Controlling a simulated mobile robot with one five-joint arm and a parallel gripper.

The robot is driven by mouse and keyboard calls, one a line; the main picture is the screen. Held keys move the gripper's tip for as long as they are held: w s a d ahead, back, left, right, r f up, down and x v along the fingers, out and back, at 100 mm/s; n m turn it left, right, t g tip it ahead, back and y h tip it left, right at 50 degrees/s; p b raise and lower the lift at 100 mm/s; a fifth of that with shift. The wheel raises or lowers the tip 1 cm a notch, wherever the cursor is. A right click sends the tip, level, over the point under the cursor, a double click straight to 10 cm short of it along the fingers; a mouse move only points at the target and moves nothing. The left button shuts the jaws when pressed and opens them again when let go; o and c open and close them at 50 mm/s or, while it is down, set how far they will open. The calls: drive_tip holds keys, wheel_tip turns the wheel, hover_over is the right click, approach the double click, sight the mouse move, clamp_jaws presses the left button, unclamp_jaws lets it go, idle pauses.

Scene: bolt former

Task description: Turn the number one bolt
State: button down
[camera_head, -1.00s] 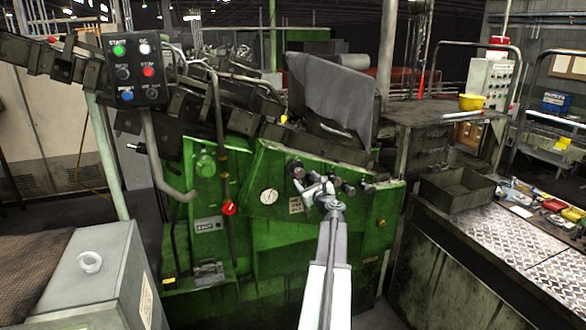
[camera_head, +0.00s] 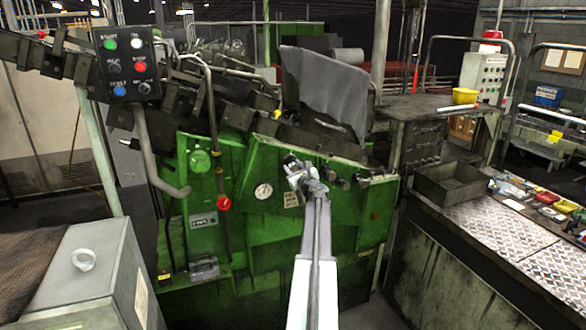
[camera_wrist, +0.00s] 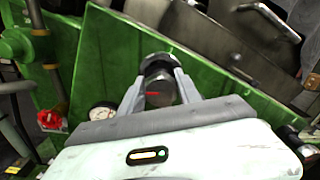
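The bolts are dark round heads in a row on the green bolt former (camera_head: 275,235). The leftmost one is mostly hidden behind my gripper (camera_head: 291,167) in the head view. In the wrist view a dark bolt (camera_wrist: 160,78) sits between the two grey fingers of my gripper (camera_wrist: 160,86), one finger on each side. The fingers are spread apart around it; any contact is hard to make out. Other bolts show to the right of my gripper (camera_head: 336,179), and one dark knob shows at lower right in the wrist view (camera_wrist: 291,134).
A round gauge (camera_head: 263,191) and a red knob (camera_head: 223,203) are left of my gripper. A control panel (camera_head: 130,68) hangs at upper left. A grey cabinet (camera_head: 90,285) stands in front at left. A workbench with a dark tray (camera_head: 450,190) is at right.

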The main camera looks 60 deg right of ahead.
drive_tip(key=n, duration=0.4)
drive_tip(key=shift+n, duration=0.3)
drive_tip(key=c, duration=0.8)
unclamp_jaws()
drive_tip(key=shift+c, duration=0.2)
drive_tip(key=v, duration=0.8)
drive_tip(key=shift+f, duration=0.1)
